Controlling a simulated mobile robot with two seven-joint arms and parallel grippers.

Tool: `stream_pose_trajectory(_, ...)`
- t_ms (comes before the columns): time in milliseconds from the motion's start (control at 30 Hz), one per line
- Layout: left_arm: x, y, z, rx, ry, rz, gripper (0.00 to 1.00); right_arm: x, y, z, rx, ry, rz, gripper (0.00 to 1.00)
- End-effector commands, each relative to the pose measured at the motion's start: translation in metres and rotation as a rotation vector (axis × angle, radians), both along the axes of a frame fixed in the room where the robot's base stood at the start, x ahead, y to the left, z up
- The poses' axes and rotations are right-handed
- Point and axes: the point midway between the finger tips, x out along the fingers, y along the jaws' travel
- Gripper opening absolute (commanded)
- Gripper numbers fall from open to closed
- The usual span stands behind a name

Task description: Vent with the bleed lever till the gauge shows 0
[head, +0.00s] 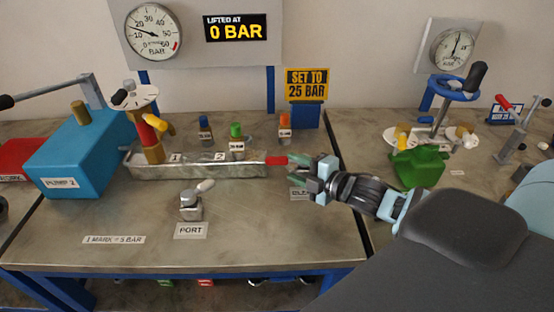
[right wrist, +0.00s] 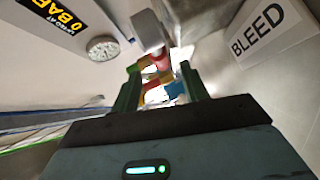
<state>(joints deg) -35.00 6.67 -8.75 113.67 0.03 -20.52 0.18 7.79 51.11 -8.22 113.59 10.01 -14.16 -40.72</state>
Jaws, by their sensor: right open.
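The bleed lever shows as a red grip (head: 277,160) at the right end of the grey manifold (head: 200,170). My right gripper (head: 306,171) is open, just right of the red grip, with its fingers pointing left. In the right wrist view a grey block (right wrist: 150,32) and a red part lie ahead of the open fingers; I cannot tell whether they touch. The BLEED label (right wrist: 264,30) is at the upper right there. The pressure gauge (head: 154,31) on the panel has its needle near 20. My left gripper is not in view.
A display (head: 236,28) reads lifted at 0 BAR. A sign (head: 307,84) reads set to 25 BAR. A blue pump box (head: 85,160) stands left, a port valve (head: 190,205) in front. A green vessel (head: 420,167) is right of my gripper.

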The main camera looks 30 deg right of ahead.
Motion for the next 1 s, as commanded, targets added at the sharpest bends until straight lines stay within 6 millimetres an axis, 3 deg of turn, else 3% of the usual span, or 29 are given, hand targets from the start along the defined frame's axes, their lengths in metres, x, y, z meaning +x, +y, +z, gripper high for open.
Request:
stream_pose_trajectory(533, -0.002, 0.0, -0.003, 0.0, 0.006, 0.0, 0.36, 0.057, 0.015, -0.01, 0.0, -0.002, 0.0, 0.45)
stream_pose_trajectory(1000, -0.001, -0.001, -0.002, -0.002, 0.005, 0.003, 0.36, 0.066, 0.018, -0.012, -0.001, -0.002, 0.001, 0.45)
